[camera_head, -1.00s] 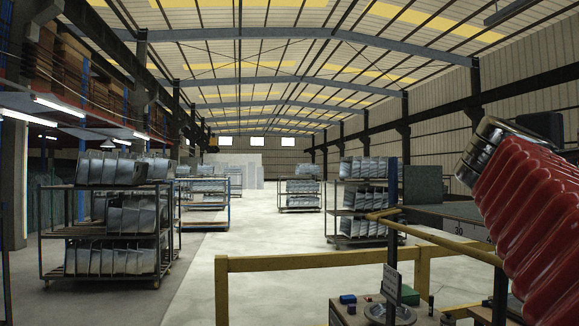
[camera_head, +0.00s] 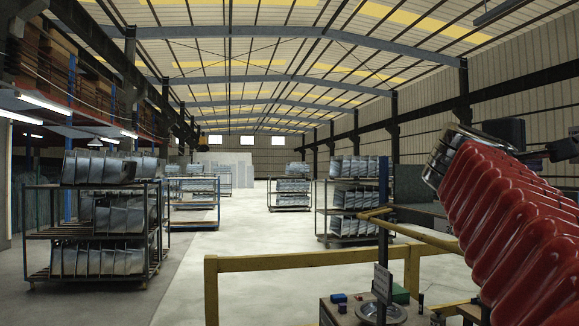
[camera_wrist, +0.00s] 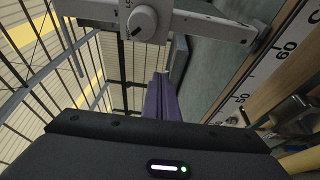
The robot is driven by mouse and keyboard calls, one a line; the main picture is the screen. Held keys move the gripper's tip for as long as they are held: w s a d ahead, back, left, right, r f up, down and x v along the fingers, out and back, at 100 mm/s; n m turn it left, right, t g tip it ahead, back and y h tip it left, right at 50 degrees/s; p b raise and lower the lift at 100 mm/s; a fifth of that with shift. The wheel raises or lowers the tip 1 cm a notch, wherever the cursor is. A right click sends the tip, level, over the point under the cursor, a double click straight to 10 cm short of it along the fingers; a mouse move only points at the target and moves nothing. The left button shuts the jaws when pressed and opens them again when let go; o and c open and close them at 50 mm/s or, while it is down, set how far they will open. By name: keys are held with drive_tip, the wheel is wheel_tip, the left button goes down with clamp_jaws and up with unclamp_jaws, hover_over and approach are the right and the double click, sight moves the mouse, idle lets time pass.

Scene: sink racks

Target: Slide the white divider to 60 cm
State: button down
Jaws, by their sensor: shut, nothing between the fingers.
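In the wrist view a pale, whitish bar with a round knob (camera_wrist: 142,22) crosses the top; it looks like the white divider (camera_wrist: 205,22). Its right end reaches a white ruler strip (camera_wrist: 262,75) marked 50 and 60. The exact reading at the divider cannot be told. My gripper (camera_wrist: 163,85) shows as narrow purple fingers pointing up the picture, shut and empty, below the divider. Whether they touch it cannot be told. In the head view my red arm fills the right side and hides most of the ruler's area; the fingers cannot be made out there.
A yellow rail (camera_head: 320,260) crosses the front of the head view. Wheeled racks of metal parts stand left (camera_head: 95,230) and right of centre (camera_head: 350,210).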

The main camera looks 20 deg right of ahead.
drive_tip(key=s+a, duration=0.2)
drive_tip(key=a, duration=0.7)
drive_tip(key=shift+a, duration=0.2)
drive_tip(key=shift+r, duration=0.1)
drive_tip(key=w+a+f+t+y, duration=0.1)
drive_tip(key=w+a+f+y, duration=0.3)
drive_tip(key=f, duration=0.6)
drive_tip(key=w+a+f+t+y, duration=0.1)
drive_tip(key=a+f+t+y, duration=0.15)
drive_tip(key=a+f, duration=0.5)
drive_tip(key=w+a+f+y, duration=0.2)
drive_tip(key=a+f+y, duration=0.1)
drive_tip(key=f, duration=0.8)
drive_tip(key=s+a+f+m+y, duration=0.1)
drive_tip(key=a+f+y, duration=0.3)
drive_tip(key=a+f, duration=0.5)
drive_tip(key=s+a+f+m+g+y, duration=0.1)
drive_tip(key=s+a+f+y, duration=0.3)
drive_tip(key=a+f, duration=0.6)
wheel_tip(320, 180, down, 3)
drive_tip(key=shift+s+f, duration=0.1)
drive_tip(key=shift+s, duration=0.05)
drive_tip(key=shift+s, duration=0.1)
